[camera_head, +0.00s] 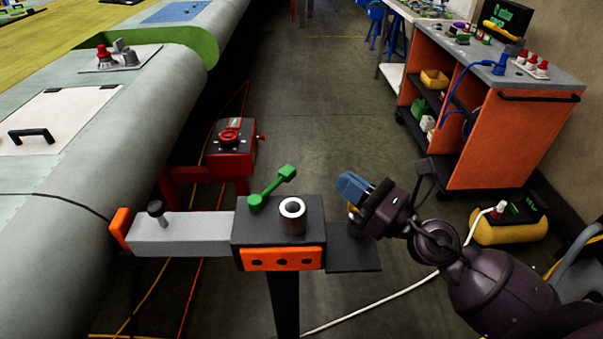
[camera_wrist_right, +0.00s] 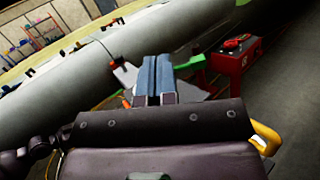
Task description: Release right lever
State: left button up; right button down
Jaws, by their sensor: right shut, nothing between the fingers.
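A green lever (camera_head: 273,190) is mounted on a dark block (camera_head: 262,225) at the end of the grey jig arm; it slopes up to the right. In the right wrist view the green lever (camera_wrist_right: 187,64) shows just right of the fingertips, partly hidden by them. My right gripper (camera_head: 346,186) has blue fingers, shut and empty. In the head view it is to the right of the lever's free end, with a gap between them in the picture. The fingers also show in the wrist view (camera_wrist_right: 154,70). My left gripper is not in view.
A metal ring post (camera_head: 292,215) stands on the block beside the lever. The grey wing (camera_head: 60,215) runs along the left. A red stand (camera_head: 229,147) with a red knob is behind the jig. An orange cart (camera_head: 505,135) is at the right, beyond open floor.

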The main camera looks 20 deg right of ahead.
jog(key=w+d+f+n+g+h, duration=0.1)
jog(key=w+f+n+g+h, duration=0.1)
jog(key=n, duration=0.8)
jog(key=w+d+f+n+g+h, duration=0.1)
jog(key=n+g, duration=0.4)
jog(key=n, duration=0.5)
jog(key=shift+w+d+f+h+p, duration=0.4)
jog(key=shift+d+h, duration=0.2)
jog(key=shift+h, duration=0.1)
jog(key=p, duration=0.1)
send_near(292, 175)
jog(key=w+f, duration=0.1)
jog(key=w+a+f, duration=0.1)
jog(key=f, duration=0.1)
jog(key=shift+a+f, duration=0.1)
jog(key=shift+f, duration=0.15)
jog(key=shift+w+a+p, duration=0.3)
jog(key=shift+w+a, duration=0.6)
jog(key=shift+w, duration=0.35)
jog(key=shift+w+a, duration=0.2)
jog(key=shift+w, duration=0.15)
